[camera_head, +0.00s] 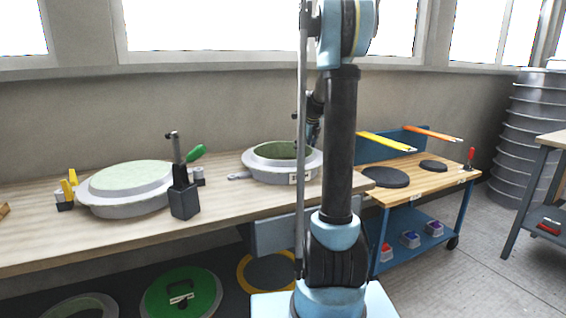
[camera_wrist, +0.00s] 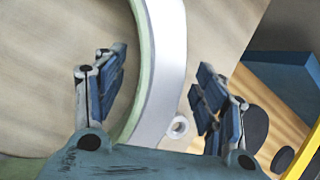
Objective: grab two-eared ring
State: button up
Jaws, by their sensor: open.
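The two-eared ring (camera_head: 262,168) is a grey, low ring with a green inside, lying on the wooden bench. One flat ear (camera_head: 240,176) sticks out at its left; its right edge is partly behind my arm. In the wrist view its pale wall (camera_wrist: 165,50) and green inner edge curve between my fingers, with a small holed ear (camera_wrist: 179,127) near the right finger. My gripper (camera_wrist: 161,68) is open and empty, one finger on the inner side of the wall and one on the outer. I cannot tell whether either finger touches it. My arm mostly hides the gripper in the head view.
A larger round mould (camera_head: 130,185) stands left on the bench (camera_head: 235,205), with a dark tool holder (camera_head: 184,199) beside it. A blue cart (camera_head: 450,178) with dark discs is at the right. Round moulds, one green (camera_head: 182,292), lie below the bench.

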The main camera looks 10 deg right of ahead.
grip_shut()
jog(key=shift+r, duration=0.15)
